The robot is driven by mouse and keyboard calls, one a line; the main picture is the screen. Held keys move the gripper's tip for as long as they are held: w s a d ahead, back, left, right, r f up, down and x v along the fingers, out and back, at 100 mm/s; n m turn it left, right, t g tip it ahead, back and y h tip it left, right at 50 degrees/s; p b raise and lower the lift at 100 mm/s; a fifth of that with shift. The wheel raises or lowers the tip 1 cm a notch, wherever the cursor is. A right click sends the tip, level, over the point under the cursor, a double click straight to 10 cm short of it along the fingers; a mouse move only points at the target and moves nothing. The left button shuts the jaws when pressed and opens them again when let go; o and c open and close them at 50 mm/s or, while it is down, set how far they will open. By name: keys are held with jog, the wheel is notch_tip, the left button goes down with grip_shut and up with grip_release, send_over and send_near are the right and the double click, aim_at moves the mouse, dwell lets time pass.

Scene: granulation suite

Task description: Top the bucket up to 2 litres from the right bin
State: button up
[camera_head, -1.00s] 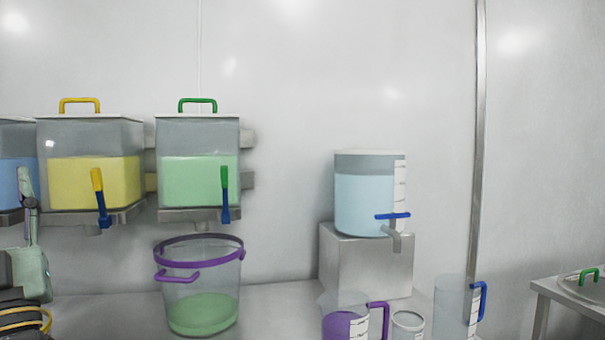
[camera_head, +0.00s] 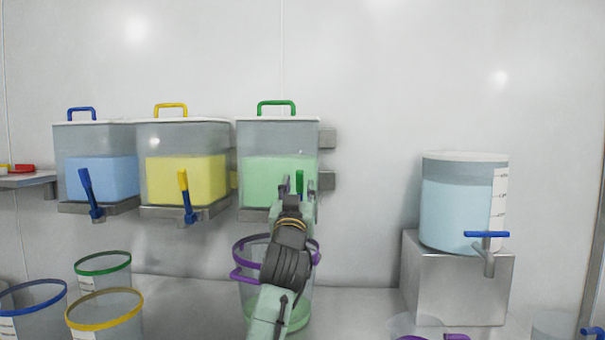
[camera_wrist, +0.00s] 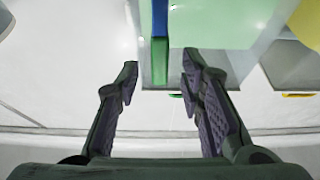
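The right bin (camera_head: 262,150) is clear, with a white lid, a green handle and pale green contents. Its lever (camera_head: 300,181) stands upright with a green tip; in the wrist view the lever (camera_wrist: 160,45) is blue and green. My gripper (camera_head: 299,188) is open in front of the bin, its fingertips on either side of the lever, with clear gaps in the wrist view (camera_wrist: 157,82). The bucket (camera_head: 247,290), clear with a purple rim and side handle, stands below this bin with green contents at its bottom. My arm hides the bin's outlet and much of the bucket, including any scale.
A yellow bin (camera_head: 186,180) and a blue bin (camera_head: 100,178) hang to the left with their own levers. Empty buckets with green (camera_head: 103,272), yellow (camera_head: 105,315) and blue (camera_head: 35,310) rims stand lower left. A water tank (camera_head: 455,205) sits on a steel block (camera_head: 455,285) at right.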

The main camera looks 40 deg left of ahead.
aim_at(299, 182)
jog(key=shift+p+x, duration=0.55)
jog(key=shift+x, duration=1.6)
jog(key=shift+c, duration=0.2)
grip_shut()
